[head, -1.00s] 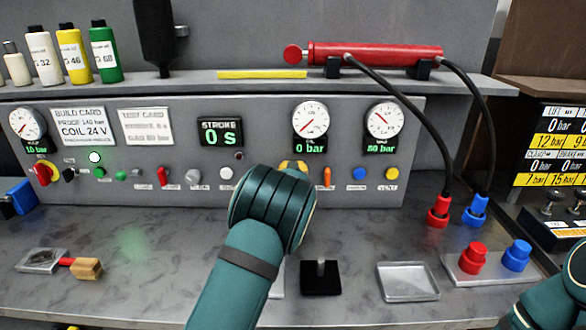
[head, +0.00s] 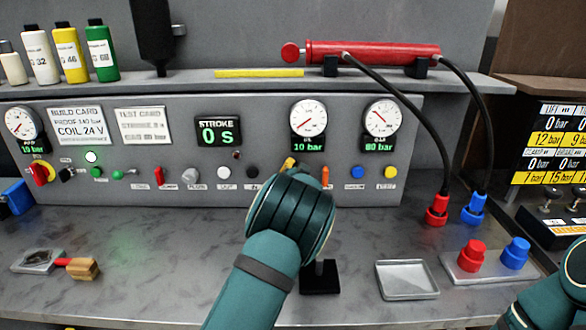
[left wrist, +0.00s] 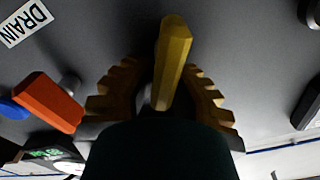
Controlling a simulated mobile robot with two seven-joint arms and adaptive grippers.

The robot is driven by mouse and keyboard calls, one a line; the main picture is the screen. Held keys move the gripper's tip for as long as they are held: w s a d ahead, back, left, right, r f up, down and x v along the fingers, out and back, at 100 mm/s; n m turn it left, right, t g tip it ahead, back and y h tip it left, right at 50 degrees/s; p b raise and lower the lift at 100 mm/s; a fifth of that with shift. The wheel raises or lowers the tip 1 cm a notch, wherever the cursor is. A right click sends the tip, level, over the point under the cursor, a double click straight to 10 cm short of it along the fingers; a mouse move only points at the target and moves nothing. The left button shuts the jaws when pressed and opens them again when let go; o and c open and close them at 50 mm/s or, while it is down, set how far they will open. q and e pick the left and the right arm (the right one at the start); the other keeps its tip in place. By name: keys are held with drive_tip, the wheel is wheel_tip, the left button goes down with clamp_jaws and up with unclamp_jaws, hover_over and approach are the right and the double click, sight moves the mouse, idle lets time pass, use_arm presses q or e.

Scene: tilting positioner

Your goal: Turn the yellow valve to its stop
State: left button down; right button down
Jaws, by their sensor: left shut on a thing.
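The yellow valve's handle (left wrist: 172,55) is a faceted bar standing out from the grey panel in the left wrist view. My left gripper (left wrist: 158,97) is shut on it, with one ridged yellow finger on each side. In the head view my left wrist covers most of the valve and the fingers; only a bit of yellow shows above it. The gauge (head: 308,118) above the valve reads 10 bar. My right forearm shows at the lower right of the head view, but its gripper is out of view.
An orange lever (head: 325,176) stands close to the right of the valve; it also shows in the left wrist view (left wrist: 48,102). A black stand (head: 320,278) and a metal tray (head: 406,279) are on the bench. Black hoses (head: 420,120) hang at the right.

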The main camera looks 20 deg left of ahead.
use_arm(q)
drive_tip(key=shift+w+d+f+m+b, duration=0.15)
drive_tip(key=shift+f+m+b, duration=0.3)
drive_tip(key=shift+m, duration=1.5)
drive_tip(key=shift+s+d+f+m+b, duration=0.1)
drive_tip(key=shift+d+f+m+b, duration=0.3)
drive_tip(key=shift+m, duration=1.6)
drive_tip(key=shift+w+d+f+m+b, duration=0.1)
drive_tip(key=shift+f+m+b, duration=0.4)
drive_tip(key=shift+m, duration=1.45)
drive_tip(key=c, duration=1)
unclamp_jaws()
drive_tip(key=shift+o, duration=0.2)
drive_tip(key=shift+r, duration=0.1)
drive_tip(key=v, duration=1.2)
